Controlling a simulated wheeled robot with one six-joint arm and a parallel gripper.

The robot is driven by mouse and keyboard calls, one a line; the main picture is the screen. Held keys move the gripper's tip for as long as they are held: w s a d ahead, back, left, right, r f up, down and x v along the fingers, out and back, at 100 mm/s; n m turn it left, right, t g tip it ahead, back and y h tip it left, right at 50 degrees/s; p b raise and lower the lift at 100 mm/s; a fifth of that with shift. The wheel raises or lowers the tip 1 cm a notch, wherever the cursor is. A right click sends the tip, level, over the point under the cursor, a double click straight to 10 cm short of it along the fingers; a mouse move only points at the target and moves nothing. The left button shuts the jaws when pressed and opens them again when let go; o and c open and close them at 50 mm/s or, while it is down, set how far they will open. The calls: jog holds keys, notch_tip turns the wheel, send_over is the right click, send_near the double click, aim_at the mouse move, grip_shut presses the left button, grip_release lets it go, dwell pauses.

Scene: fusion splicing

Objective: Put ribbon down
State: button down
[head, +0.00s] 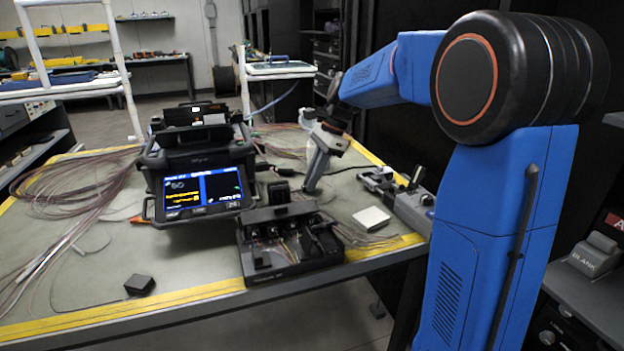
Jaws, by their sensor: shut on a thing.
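My gripper (311,186) points down over the table, behind the black fixture and right of the splicer. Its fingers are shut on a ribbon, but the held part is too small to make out. Thin brownish fibre ribbons (285,140) lie on the table behind the gripper. The black fusion splicer (203,158) stands mid-table with its screen lit. The black fixture (290,245) sits at the front edge, with several thin fibres in and beside it. I cannot tell whether the fingertips touch the table.
A white block (371,218) and a grey device (408,200) lie at the table's right side. A small black box (139,284) is at the front left. Loose fibre bundles (75,185) cover the left side. Bare table (190,265) shows at the front, left of the fixture.

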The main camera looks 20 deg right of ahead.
jog(key=c, duration=1.8)
grip_release()
jog(key=shift+f, duration=0.1)
jog(key=shift+o, duration=0.2)
jog(key=v, duration=1.2)
